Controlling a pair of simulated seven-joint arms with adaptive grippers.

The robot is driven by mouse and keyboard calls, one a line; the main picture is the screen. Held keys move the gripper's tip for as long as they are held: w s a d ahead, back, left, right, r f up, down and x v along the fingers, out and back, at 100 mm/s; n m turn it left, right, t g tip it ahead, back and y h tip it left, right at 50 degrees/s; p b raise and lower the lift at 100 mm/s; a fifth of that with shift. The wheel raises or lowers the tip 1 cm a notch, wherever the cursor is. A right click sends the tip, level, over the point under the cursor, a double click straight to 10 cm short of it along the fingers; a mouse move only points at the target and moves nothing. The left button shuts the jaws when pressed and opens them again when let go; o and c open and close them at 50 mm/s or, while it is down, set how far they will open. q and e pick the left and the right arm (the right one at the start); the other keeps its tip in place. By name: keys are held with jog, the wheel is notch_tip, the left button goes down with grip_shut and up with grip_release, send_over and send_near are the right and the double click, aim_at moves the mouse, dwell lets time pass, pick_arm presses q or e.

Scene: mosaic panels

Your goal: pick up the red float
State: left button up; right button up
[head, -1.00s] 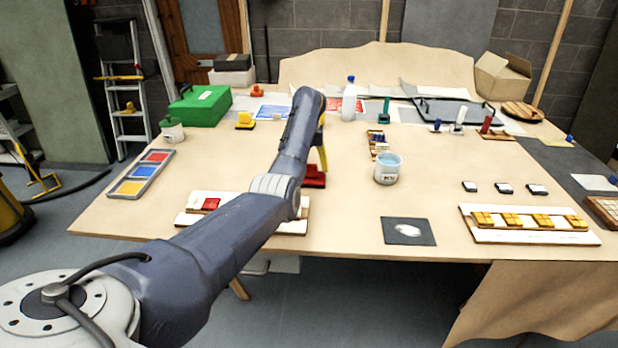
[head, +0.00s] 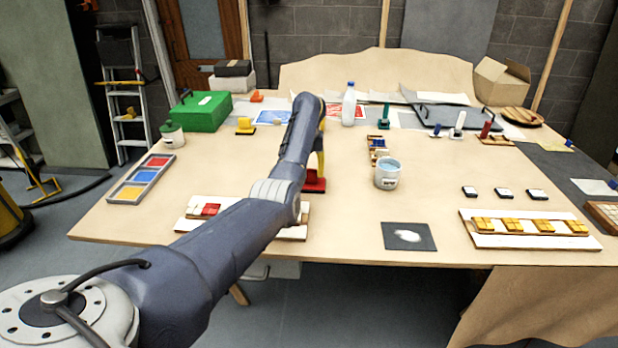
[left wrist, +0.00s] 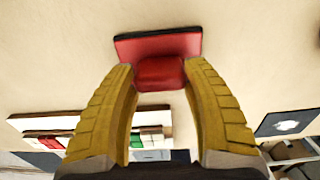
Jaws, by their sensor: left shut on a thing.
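The red float (head: 315,186) stands on the table, right of the middle of my left forearm in the head view. It has a flat red base with a dark edge and a red grip on top. My left gripper (left wrist: 160,76), with yellow ribbed fingers, is shut on this grip, one finger on each side. The float also shows in the left wrist view (left wrist: 158,46), its base beyond the fingertips. In the head view the left gripper (head: 319,168) is partly hidden by its own arm. I cannot tell any gap under the float. My right gripper is out of view.
A white bucket (head: 387,175) stands close to the right of the float. A mosaic panel (head: 290,233) lies nearer, partly behind my arm. A dark square sheet (head: 409,236) and a yellow-tiled panel (head: 490,239) lie to the right. Bare tabletop surrounds the float.

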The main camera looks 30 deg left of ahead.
pick_arm(q)
jog(key=shift+r, duration=0.1)
notch_tip(320, 180, up, 7)
jog(key=shift+r, duration=0.2)
jog(key=shift+w+r, duration=0.15)
jog(key=shift+r, duration=0.6)
jog(key=shift+d+r, duration=0.1)
jog(key=shift+r, duration=0.55)
notch_tip(320, 180, up, 8)
send_over(310, 169)
jog(key=shift+s+f, duration=0.2)
jog(key=o, duration=0.7)
jog(key=c, duration=0.4)
jog(key=shift+a, duration=0.2)
